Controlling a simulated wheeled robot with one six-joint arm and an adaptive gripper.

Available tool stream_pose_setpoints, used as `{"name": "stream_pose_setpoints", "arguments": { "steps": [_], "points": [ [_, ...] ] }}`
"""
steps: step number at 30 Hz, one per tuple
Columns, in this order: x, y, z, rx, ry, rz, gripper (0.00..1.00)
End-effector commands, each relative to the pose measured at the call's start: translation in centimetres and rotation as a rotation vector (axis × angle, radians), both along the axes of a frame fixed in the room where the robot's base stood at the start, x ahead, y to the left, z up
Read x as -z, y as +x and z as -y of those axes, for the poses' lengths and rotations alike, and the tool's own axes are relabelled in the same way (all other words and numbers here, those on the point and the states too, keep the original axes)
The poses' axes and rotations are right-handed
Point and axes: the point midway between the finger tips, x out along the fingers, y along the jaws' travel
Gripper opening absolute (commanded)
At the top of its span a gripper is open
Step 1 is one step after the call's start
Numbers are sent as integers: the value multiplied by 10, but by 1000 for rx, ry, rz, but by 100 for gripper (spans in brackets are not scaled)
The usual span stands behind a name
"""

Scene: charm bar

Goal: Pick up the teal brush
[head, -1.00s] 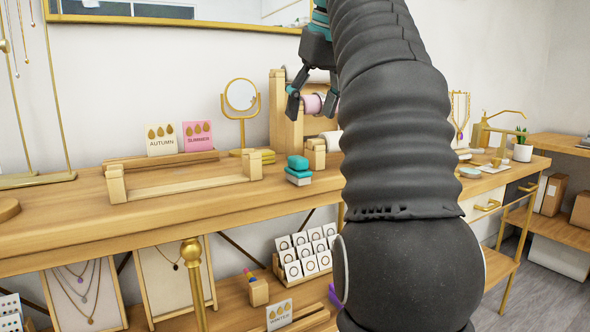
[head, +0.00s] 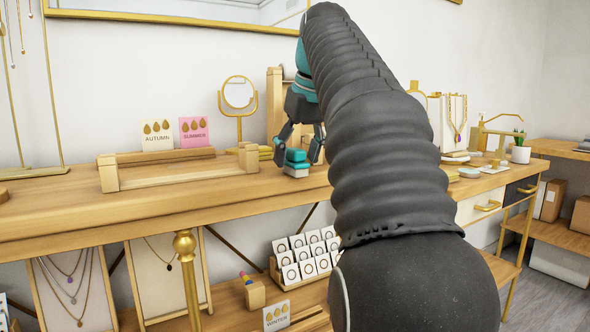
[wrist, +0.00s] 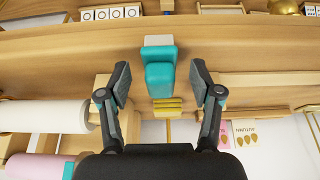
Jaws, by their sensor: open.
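The teal brush (head: 295,156) lies on the wooden counter, its teal top above a pale white-grey block. In the wrist view the teal brush (wrist: 160,77) shows midway between my two fingers, with the pale block (wrist: 158,41) beyond it. My gripper (head: 300,146) points down over it, one finger on each side, and is open. In the wrist view my gripper (wrist: 160,84) shows a gap between each finger and the brush. I cannot tell whether the fingertips are level with the brush.
Yellow folded pieces (wrist: 167,105) lie close to the brush. A white roll (wrist: 45,116) and a pink roll (wrist: 35,166) are to the left in the wrist view. A wooden rack (head: 180,177), a round mirror (head: 238,93) and cards (head: 194,131) stand to the left on the counter (head: 215,204).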

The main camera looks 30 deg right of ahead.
Motion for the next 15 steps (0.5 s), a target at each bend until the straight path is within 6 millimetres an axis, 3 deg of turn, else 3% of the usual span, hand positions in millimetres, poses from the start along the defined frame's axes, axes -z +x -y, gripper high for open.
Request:
{"name": "stream_pose_setpoints", "arguments": {
  "steps": [2, 9, 11, 15],
  "points": [
    [10, 3, -1, 0, 1, -1, 65],
    [10, 4, 0, 0, 0, 1, 65],
    [10, 4, 0, 0, 0, 1, 52],
    [10, 4, 0, 0, 0, 0, 17]
  ]
}}
